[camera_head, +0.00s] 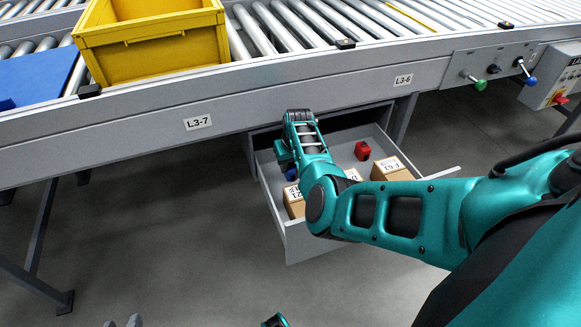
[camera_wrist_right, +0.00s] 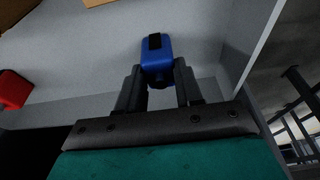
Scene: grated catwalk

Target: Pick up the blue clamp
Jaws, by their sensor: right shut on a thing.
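The blue clamp (camera_wrist_right: 157,68) is between the fingertips of my right gripper (camera_wrist_right: 157,78) in the right wrist view, with a black patch on its upper face. My right gripper is shut on it, inside the open grey drawer (camera_head: 330,236). In the head view a small part of the blue clamp (camera_head: 291,174) shows beside my right arm, which hides most of the gripper.
A red object (camera_head: 362,151) and several cardboard boxes (camera_head: 391,170) lie in the drawer. The drawer sits under a roller conveyor (camera_head: 300,93) carrying a yellow crate (camera_head: 155,40) and a blue panel (camera_head: 38,78). Floor to the left is clear.

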